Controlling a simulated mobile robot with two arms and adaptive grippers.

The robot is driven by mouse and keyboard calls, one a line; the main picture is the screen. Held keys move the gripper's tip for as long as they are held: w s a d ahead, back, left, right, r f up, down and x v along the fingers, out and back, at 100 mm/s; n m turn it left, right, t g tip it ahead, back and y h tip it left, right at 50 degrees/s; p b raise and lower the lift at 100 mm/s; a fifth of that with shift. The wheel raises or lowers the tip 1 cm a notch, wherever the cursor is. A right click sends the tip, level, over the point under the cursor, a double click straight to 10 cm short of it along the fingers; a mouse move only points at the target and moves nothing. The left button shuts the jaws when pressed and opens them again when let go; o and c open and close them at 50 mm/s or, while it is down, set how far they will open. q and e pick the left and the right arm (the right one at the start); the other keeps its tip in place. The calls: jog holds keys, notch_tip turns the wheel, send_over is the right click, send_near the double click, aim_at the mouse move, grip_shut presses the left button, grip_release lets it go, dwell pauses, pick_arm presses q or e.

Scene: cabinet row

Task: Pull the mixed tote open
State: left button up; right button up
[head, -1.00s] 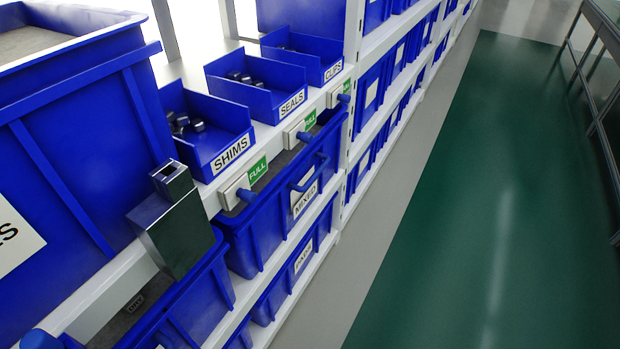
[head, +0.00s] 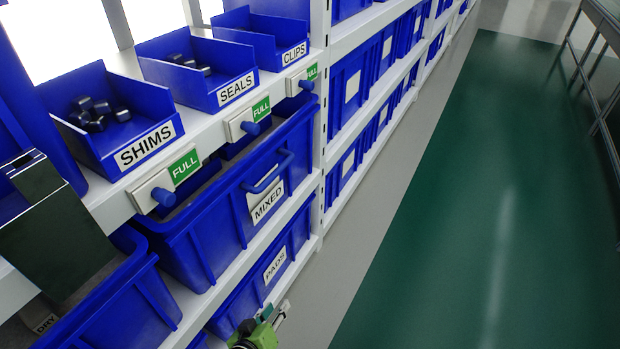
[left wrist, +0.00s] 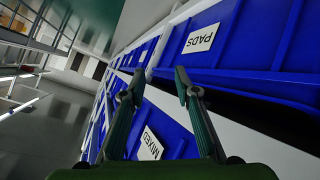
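The mixed tote (head: 215,225) is a blue bin on the shelf below the small bins, with a white MIXED label and a blue bar handle (head: 268,172) on its front. It sits in its shelf bay in line with its neighbours. My left gripper (head: 272,318) is at the bottom edge of the head view, below and in front of the tote, apart from the handle. In the left wrist view its two fingers (left wrist: 155,78) are spread and empty. The mixed tote (left wrist: 172,128) shows upside down there, its handle not clear. My right gripper is out of view.
The PADS tote (head: 255,280) is below. SHIMS (head: 145,145), SEALS (head: 236,88) and CLIPS (head: 293,54) bins are above, with blue knobs and green FULL tags on the shelf edge. A dark metal box (head: 55,235) is at left. The green aisle floor (head: 450,200) is clear.

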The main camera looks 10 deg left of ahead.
pick_arm(q)
jog(key=w+a+r+n+t+b, duration=0.1)
jog(key=w+r+n+t+b, duration=0.35)
jog(key=r, duration=0.85)
jog(key=n+t+y, duration=0.1)
jog(key=n+t, duration=0.2)
jog(key=t, duration=0.2)
send_near(275, 176)
jog(key=shift+m+g, duration=0.25)
jog(key=shift+g, duration=0.1)
jog(key=b+x, duration=0.1)
jog(key=x, duration=0.9)
jog(key=shift+w+a, duration=0.1)
jog(key=shift+w, duration=0.65)
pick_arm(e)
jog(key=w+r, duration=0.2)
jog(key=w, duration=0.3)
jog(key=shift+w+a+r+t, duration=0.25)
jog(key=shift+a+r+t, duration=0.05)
pick_arm(q)
grip_shut()
